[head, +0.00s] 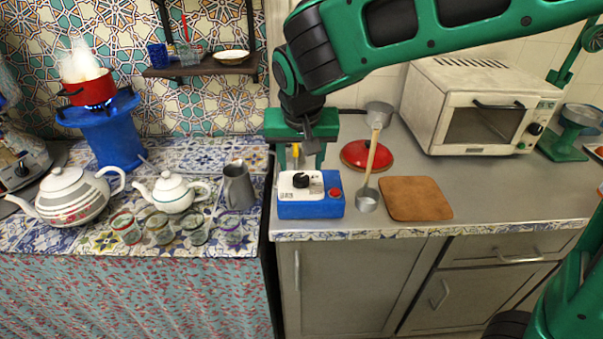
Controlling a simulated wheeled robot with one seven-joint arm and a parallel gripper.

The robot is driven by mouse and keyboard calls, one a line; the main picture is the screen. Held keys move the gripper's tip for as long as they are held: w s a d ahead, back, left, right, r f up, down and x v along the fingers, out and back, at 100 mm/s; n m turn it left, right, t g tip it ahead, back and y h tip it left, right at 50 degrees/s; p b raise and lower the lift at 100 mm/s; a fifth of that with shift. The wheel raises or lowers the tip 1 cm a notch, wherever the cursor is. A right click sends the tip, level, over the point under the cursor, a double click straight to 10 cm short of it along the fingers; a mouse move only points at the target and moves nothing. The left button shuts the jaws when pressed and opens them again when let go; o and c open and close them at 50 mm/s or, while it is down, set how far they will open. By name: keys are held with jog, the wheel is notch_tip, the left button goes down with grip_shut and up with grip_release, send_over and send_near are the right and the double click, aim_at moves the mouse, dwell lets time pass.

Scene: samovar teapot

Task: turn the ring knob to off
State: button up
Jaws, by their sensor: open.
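A blue box (312,208) with a white top panel stands near the front left corner of the grey counter. A black knob (300,180) and a red button (335,192) sit on it; the knob's marks are too small to read. At the left, a blue burner stand (117,140) holds a red pot (92,90), with blue flame showing under the pot. Whether the black knob belongs to this burner cannot be told. My gripper (300,158) points down with its fingers apart and empty, just above and behind the knob in the picture. I see no contact with it.
A ladle (367,200), red lid (366,155) and brown board (415,198) lie right of the box. A toaster oven (480,105) stands behind. Teapots (75,195), several glasses (160,228) and a grey jug (238,186) crowd the tiled table to the left.

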aim_at(301, 177)
jog(key=x, duration=0.6)
jog(key=c, duration=1)
